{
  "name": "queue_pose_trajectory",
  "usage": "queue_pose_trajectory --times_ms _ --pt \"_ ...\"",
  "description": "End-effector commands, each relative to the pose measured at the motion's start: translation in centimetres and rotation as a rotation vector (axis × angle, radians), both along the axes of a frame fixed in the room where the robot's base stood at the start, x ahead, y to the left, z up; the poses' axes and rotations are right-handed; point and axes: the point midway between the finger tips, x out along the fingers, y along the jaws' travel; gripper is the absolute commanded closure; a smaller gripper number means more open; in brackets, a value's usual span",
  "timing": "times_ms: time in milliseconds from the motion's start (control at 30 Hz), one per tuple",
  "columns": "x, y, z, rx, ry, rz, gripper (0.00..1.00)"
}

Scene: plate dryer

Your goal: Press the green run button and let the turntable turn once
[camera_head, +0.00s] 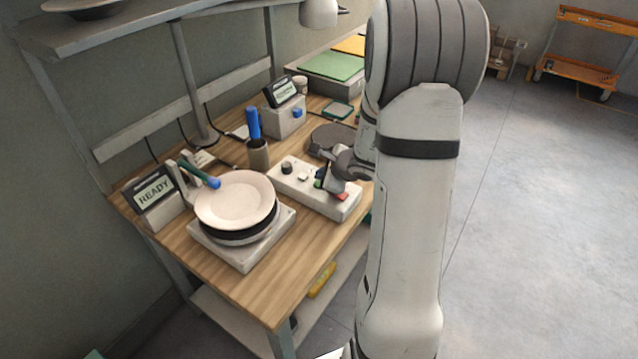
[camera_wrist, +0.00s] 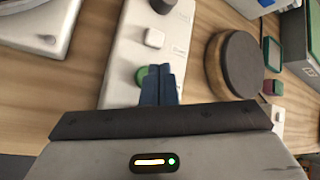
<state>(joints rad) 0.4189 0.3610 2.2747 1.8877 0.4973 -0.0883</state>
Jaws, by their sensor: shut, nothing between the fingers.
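The green run button (camera_wrist: 141,76) sits on a white control box (camera_wrist: 122,68), partly hidden by my fingers in the wrist view. My gripper (camera_wrist: 160,70) is shut and empty, its tips over or just beside the button; contact cannot be told. Left of the box, a pale plate (camera_head: 236,200) lies on a dark round support, likely the turntable, on a white base (camera_head: 243,258). A display (camera_head: 154,190) reads READY.
A blue-tipped nozzle (camera_head: 213,183) points over the plate. A holder (camera_head: 258,153) with a blue-handled tool stands behind the control box. A dark-topped round block (camera_wrist: 237,62) is right of the box in the wrist view. My arm hides the bench's right side.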

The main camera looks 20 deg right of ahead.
Motion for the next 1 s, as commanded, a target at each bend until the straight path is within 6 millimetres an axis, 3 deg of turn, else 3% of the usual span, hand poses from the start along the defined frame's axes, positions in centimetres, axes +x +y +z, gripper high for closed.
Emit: queue_pose_trajectory --times_ms 1000 --pt "0.0 -0.01 -1.07 0.0 0.0 0.0 1.0"
